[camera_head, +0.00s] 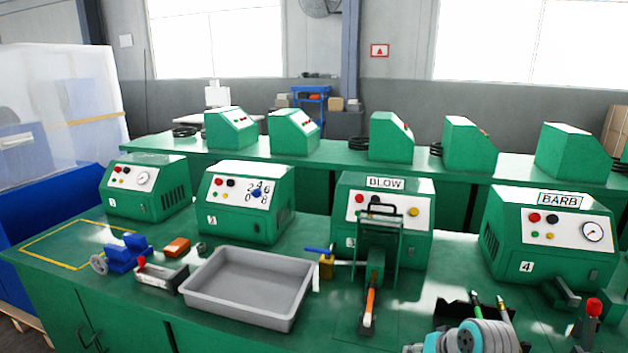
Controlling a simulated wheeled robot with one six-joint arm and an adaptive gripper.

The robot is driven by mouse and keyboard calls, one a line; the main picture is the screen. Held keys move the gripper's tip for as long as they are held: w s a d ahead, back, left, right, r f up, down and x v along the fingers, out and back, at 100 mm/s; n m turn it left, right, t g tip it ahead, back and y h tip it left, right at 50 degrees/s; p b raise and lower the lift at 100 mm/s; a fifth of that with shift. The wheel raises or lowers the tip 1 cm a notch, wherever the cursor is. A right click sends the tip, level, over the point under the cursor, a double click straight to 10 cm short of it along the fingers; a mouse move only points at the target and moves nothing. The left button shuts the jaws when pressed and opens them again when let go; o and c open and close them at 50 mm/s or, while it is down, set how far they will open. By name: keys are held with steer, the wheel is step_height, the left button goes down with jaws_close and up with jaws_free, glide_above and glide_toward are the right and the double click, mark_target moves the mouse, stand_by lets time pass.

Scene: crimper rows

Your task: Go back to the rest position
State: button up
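Part of my own arm, grey with teal caps, shows at the bottom edge right of the middle in the head view. My gripper is not visible in this view, so its fingers and anything in them cannot be seen. The green bench (120,285) stands in front of me with a row of green machines on it. The machine marked BLOW (419,232) is right of the middle, and the machine marked BARB (510,250) is at the right.
A grey tray (248,314) lies on the front bench. A blue vise (122,252), an orange block (177,247) and a red-knobbed fixture (163,276) are left of it. An orange-handled lever (370,303) and a dark tool holder (452,312) are to its right.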

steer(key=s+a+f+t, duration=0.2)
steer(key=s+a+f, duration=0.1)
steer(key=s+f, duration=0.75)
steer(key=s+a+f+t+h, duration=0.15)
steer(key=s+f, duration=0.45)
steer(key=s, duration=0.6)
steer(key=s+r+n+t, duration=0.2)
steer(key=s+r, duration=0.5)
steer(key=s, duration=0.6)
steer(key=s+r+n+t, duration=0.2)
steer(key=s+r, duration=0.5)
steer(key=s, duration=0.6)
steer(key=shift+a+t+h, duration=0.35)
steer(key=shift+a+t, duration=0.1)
